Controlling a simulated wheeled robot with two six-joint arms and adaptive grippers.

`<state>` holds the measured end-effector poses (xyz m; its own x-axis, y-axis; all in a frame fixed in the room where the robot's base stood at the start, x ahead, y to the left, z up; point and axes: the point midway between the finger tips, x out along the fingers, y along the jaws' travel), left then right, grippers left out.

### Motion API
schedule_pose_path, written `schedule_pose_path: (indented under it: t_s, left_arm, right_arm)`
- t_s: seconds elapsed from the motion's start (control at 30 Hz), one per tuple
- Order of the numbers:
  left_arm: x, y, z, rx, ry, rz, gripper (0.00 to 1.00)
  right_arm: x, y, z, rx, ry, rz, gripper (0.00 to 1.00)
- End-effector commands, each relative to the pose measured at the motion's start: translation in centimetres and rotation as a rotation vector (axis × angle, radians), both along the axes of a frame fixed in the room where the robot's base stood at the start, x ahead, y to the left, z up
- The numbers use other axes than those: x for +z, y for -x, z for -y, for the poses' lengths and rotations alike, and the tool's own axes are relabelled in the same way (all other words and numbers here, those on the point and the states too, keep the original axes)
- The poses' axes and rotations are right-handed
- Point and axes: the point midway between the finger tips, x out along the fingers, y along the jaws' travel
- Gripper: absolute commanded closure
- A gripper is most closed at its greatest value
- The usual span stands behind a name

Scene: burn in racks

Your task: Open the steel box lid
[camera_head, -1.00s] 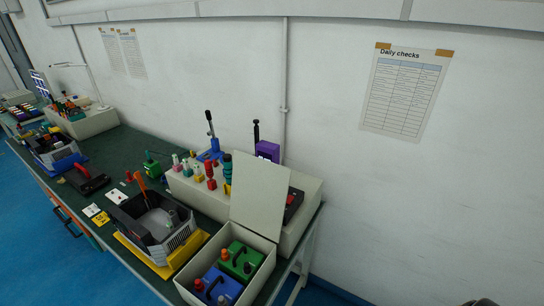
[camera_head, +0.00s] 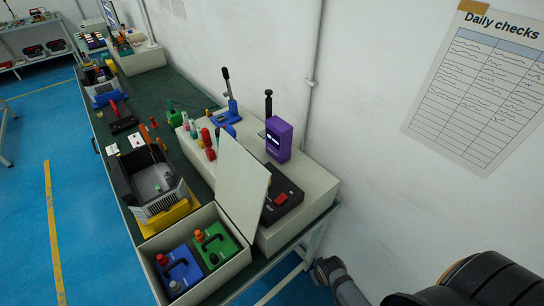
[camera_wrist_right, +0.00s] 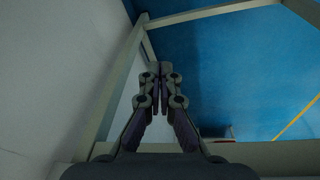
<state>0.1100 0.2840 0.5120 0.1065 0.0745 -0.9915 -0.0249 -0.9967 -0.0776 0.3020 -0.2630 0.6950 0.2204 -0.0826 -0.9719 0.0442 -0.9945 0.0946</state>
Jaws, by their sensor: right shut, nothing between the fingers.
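The steel box (camera_head: 218,283) is a pale open-topped box at the near end of the green bench. Its lid (camera_head: 241,188) stands raised, upright along the box's right side. A blue unit (camera_head: 180,272) and a green unit (camera_head: 218,243) with handles sit inside. No gripper touches the lid. My right gripper (camera_wrist_right: 160,68) is shut and empty in the right wrist view, pointing at the floor and bench legs. In the head view only dark parts of my right arm show at the lower right. My left gripper is not in view.
A beige console (camera_head: 320,197) with a purple meter (camera_head: 279,139) and a black device (camera_head: 283,194) stands right behind the lid. A grey bin (camera_head: 152,180) on a yellow base lies beyond the box. The wall is close on the right. Blue floor is free at left.

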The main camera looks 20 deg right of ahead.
Motion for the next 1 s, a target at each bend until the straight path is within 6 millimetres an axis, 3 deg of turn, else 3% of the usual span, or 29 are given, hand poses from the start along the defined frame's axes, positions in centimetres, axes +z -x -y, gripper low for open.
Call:
schedule_pose_path:
  t_s: [0.03,0.1,0.27,0.4,0.5,0.8,0.93,1.0]
  left_arm:
    - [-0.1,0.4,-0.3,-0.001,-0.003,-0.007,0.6]
    - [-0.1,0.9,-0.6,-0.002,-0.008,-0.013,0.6]
    - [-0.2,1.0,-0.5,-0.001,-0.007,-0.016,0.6]
    - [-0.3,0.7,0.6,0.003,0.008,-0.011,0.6]
    - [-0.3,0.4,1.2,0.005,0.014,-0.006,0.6]
    - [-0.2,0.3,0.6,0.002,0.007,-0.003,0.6]
    - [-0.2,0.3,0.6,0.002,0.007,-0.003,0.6]
    - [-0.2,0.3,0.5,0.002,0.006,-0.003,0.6]
  right_arm:
    - [2.7,-1.1,-0.3,0.004,0.001,0.018,1.0]
    - [6.2,-1.9,-0.6,0.01,0.001,0.03,1.0]
    - [13.4,-2.9,-1.7,0.025,-0.015,0.059,1.0]
    - [19.2,-2.8,-4.0,0.094,-0.102,0.081,1.0]
    - [20.8,-2.6,-6.3,0.173,-0.217,0.075,1.0]
    - [22.6,-1.8,-11.7,0.341,-0.607,0.02,1.0]
    - [24.7,-2.1,-12.8,0.345,-0.851,-0.015,1.0]
    - [26.8,-2.9,-12.6,0.309,-1.008,-0.03,1.0]
